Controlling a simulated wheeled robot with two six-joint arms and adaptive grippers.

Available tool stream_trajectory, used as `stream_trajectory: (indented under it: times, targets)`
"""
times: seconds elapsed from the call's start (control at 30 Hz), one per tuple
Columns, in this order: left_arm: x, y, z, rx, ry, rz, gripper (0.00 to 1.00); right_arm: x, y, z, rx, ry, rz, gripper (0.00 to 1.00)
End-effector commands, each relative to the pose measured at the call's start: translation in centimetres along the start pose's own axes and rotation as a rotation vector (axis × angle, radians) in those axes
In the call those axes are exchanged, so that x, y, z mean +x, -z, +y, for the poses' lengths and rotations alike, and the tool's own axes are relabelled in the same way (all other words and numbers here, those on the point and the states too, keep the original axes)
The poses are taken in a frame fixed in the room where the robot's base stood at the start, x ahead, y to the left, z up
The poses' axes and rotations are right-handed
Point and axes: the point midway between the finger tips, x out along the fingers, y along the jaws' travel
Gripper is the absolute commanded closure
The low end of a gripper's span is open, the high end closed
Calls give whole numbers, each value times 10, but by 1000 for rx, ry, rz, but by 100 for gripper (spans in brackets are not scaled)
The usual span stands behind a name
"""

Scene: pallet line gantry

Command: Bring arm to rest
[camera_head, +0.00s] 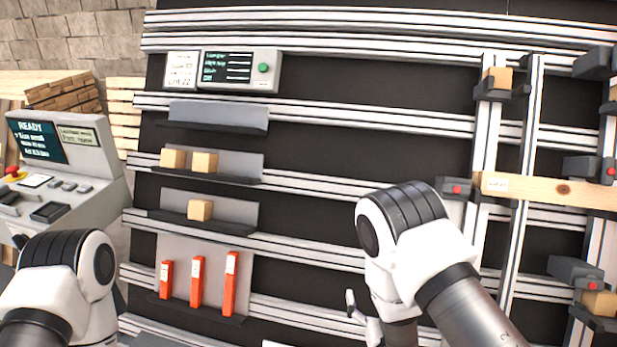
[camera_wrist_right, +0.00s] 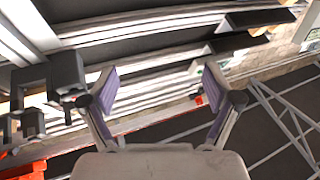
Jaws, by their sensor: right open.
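My right arm (camera_head: 405,240) reaches in from the lower right of the head view, in front of the rail wall. My right gripper (camera_wrist_right: 160,76) is open and empty in the right wrist view, with purple pads on its two fingers and nothing between them. In the head view it is mostly hidden behind the wrist; only a small finger part shows. My left arm (camera_head: 62,270) is at the lower left, in front of the console. Its gripper is not seen.
A rail wall (camera_head: 330,180) fills the middle. Its shelves hold wooden blocks (camera_head: 204,162) and three orange pieces (camera_head: 198,280). A wooden plank (camera_head: 540,190) sits in clamps at right. A control console (camera_head: 100,160) reading READY stands at left. A panel (camera_head: 225,70) with a green button hangs above.

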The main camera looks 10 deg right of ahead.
Motion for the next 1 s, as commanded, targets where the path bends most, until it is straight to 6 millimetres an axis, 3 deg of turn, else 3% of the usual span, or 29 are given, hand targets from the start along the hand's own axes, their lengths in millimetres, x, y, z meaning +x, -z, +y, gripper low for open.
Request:
stream_trajectory:
  times: [0.07, 0.17, 0.27, 0.33, 0.4, 0.5, 0.53, 0.67, 1.0]
  targets:
    - [0, 0, 0, 0, 0, 0, 60, -10, -18, 22, 14, -49, -52, 11]
    - [0, 0, 0, 0, 0, 0, 60, -40, -71, 49, 39, -105, -281, 11]
    - [0, 0, 0, 0, 0, 0, 60, -97, -137, 66, 60, -140, -638, 11]
    - [0, 0, 0, 0, 0, 0, 60, -148, -174, 69, 70, -139, -898, 11]
    - [0, 0, 0, 0, 0, 0, 60, -200, -197, 66, 73, -117, -1139, 11]
    - [0, 0, 0, 0, 0, 0, 60, -258, -208, 58, 55, -62, -1403, 11]
    - [0, 0, 0, 0, 0, 0, 60, -269, -209, 56, 48, -48, -1455, 11]
    - [0, 0, 0, 0, 0, 0, 60, -290, -210, 54, 32, -22, -1560, 11]
    - [0, 0, 0, 0, 0, 0, 60, -290, -210, 54, 28, -20, -1561, 11]
